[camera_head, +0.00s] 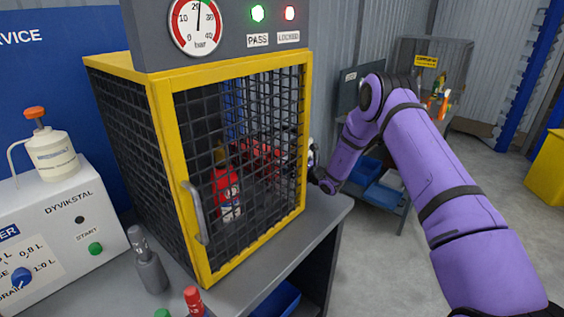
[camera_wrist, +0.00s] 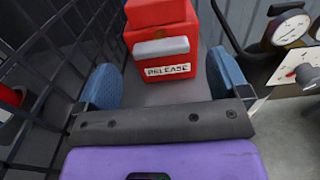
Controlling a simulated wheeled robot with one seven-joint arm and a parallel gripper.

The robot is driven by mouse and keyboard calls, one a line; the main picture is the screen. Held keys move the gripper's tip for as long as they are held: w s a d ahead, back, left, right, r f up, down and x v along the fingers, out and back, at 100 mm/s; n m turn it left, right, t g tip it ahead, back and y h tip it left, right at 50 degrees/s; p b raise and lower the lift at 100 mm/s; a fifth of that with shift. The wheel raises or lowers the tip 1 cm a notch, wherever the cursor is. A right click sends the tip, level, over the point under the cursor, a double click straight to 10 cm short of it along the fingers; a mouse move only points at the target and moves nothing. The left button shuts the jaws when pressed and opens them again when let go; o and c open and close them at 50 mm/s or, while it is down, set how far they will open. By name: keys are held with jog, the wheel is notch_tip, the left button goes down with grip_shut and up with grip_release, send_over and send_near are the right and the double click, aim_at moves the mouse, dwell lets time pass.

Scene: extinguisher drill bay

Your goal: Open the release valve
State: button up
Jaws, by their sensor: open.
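The release valve is a red block (camera_wrist: 160,35) with a pale grey handle (camera_wrist: 162,47) and a white RELEASE label (camera_wrist: 168,70), at the top middle of the wrist view. My gripper (camera_wrist: 163,80) has its two blue fingers spread apart, one on each side of the label's lower area. The handle lies ahead of and between the fingers, and I see no contact. In the head view my gripper (camera_head: 312,160) is at the cage's right side, partly hidden by the yellow frame. A red shape (camera_head: 262,152) shows through the mesh, but I cannot tell if it is the valve.
The yellow-framed mesh cage (camera_head: 158,130) stands on a grey bench, with a red extinguisher (camera_head: 227,190) inside. Its mesh (camera_wrist: 62,45) runs close along the left finger. The PASS lamp (camera_head: 257,13) glows green.

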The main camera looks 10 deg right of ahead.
jog(key=shift+x, duration=2.45)
jog(key=c, duration=0.9)
jog(key=shift+c, duration=0.2)
jog(key=shift+n, duration=0.4)
jog(key=n, duration=0.3)
jog(key=shift+n, duration=1.7)
